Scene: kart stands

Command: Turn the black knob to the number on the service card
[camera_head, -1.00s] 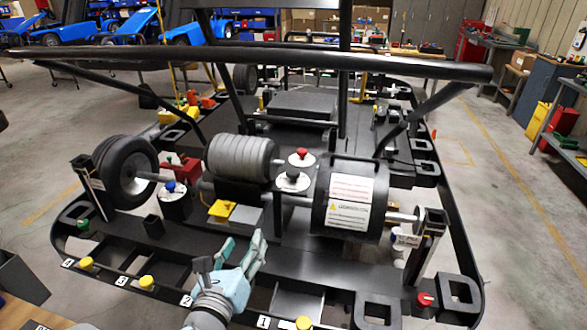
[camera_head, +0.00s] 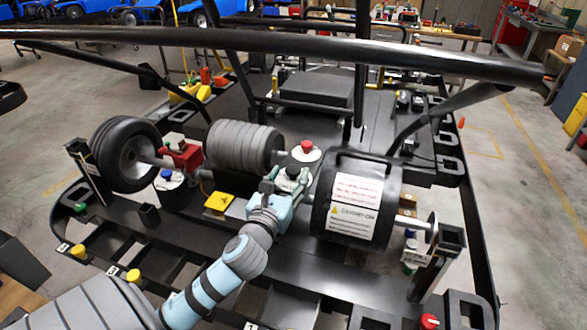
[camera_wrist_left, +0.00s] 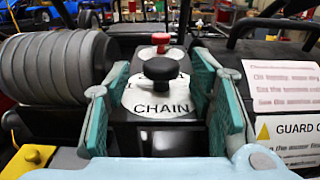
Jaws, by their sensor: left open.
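The black knob (camera_head: 292,172) stands on a round white dial on a dark box between the grey ribbed cylinder and the black drum. In the left wrist view the black knob (camera_wrist_left: 160,68) is upright above the white dial (camera_wrist_left: 160,105), whose front reads "CHAIN"; its other marks are too small or hidden to read. My left gripper (camera_head: 277,184) is open, its teal fingers to either side of the dial in the picture, not closed on the knob. A white card with red lines (camera_head: 358,190) is on the drum; its text is not fully legible. My right gripper is not in view.
A red knob (camera_head: 306,147) on a white disc stands just behind the black knob. A blue knob (camera_head: 167,173) is to the left. The ribbed cylinder (camera_head: 240,146) and black drum (camera_head: 325,205) flank the gripper. A black bar (camera_head: 280,42) crosses above.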

